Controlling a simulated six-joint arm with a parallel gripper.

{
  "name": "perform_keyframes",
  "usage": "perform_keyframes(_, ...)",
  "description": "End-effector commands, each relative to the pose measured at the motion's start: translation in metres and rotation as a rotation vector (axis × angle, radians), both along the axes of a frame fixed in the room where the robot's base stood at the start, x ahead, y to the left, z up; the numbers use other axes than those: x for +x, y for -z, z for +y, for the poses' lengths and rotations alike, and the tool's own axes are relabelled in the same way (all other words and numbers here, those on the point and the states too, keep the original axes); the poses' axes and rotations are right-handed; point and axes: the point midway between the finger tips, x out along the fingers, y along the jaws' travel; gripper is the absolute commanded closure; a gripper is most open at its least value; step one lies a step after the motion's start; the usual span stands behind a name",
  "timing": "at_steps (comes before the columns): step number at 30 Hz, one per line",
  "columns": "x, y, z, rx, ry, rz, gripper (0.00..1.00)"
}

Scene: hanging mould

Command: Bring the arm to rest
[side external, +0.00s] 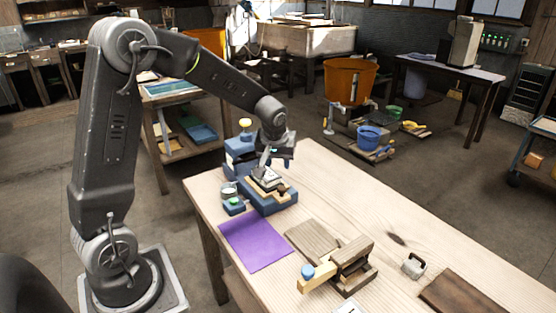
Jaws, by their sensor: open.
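My gripper (272,160) hangs from the end of my arm over the far left part of the light wooden table (330,185). Its jaws are open, though small and partly dark in this view. Just below it is a blue stepped fixture (268,203) with a small block of wood and dark metal (268,180) on top. I cannot tell whether the fingers touch that block. No separate rest for the arm is plain to see.
A purple sheet (255,243) lies flat in front of the fixture. A wooden clamp-like piece with a blue knob (345,268) stands to the right. A small metal item (413,265) and a dark brown board (460,298) lie farther right.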

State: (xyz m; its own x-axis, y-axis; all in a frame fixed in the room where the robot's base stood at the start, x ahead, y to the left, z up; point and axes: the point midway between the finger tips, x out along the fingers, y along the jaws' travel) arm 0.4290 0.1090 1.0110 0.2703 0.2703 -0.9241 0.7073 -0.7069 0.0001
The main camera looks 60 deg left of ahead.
Motion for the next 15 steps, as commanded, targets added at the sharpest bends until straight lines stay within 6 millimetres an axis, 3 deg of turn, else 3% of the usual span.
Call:
perform_keyframes(4,-0.003,-0.007,-0.005,0.002,0.015,-0.004,0.59)
perform_keyframes(8,-0.022,-0.033,-0.025,0.007,0.088,-0.012,0.59)
perform_keyframes(15,-0.095,-0.091,-0.087,0.019,0.339,-0.035,0.59)
